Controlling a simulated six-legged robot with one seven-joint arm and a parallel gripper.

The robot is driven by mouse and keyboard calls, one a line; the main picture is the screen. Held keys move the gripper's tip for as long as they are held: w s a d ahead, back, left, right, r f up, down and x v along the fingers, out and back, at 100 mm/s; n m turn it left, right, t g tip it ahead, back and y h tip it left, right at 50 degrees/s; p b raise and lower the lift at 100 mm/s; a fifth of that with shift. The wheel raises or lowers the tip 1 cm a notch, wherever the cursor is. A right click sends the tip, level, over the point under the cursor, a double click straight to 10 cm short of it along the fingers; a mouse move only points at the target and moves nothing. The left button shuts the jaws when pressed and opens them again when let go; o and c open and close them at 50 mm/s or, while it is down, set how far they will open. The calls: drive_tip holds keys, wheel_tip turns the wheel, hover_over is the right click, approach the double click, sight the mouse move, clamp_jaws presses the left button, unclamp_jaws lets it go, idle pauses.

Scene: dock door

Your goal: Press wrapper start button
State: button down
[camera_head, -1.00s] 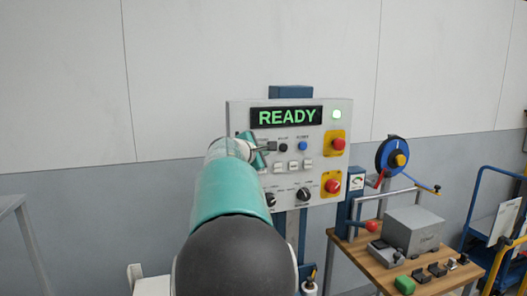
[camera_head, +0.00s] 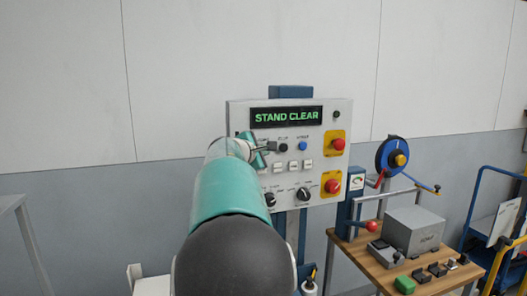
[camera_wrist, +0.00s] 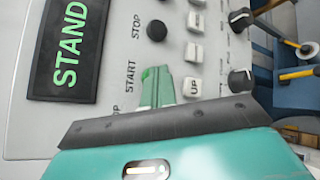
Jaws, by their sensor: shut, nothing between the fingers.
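The grey control panel (camera_head: 240,190) stands upright ahead, with a display (camera_head: 287,116) reading "STAND CLEAR". The lamp (camera_head: 336,115) at its upper right is dark. My gripper (camera_head: 272,148) is shut and empty, its tips at the panel's upper left. In the wrist view the fingertips (camera_wrist: 156,74) are beside the START label (camera_wrist: 130,77) and cover the start button's place. Contact and button depth cannot be told. The black STOP button (camera_wrist: 157,30) is next to it and clear of the fingers.
A blue button (camera_head: 303,146), two red knobs on yellow plates (camera_head: 338,144), several white buttons and black dials share the panel. A wooden bench (camera_head: 352,250) with a grey box (camera_head: 413,230) stands at right. A blue cart (camera_head: 480,200) is at far right.

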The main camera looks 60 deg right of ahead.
drive_tip(key=shift+s+a, duration=0.45)
drive_tip(key=shift+a, duration=0.05)
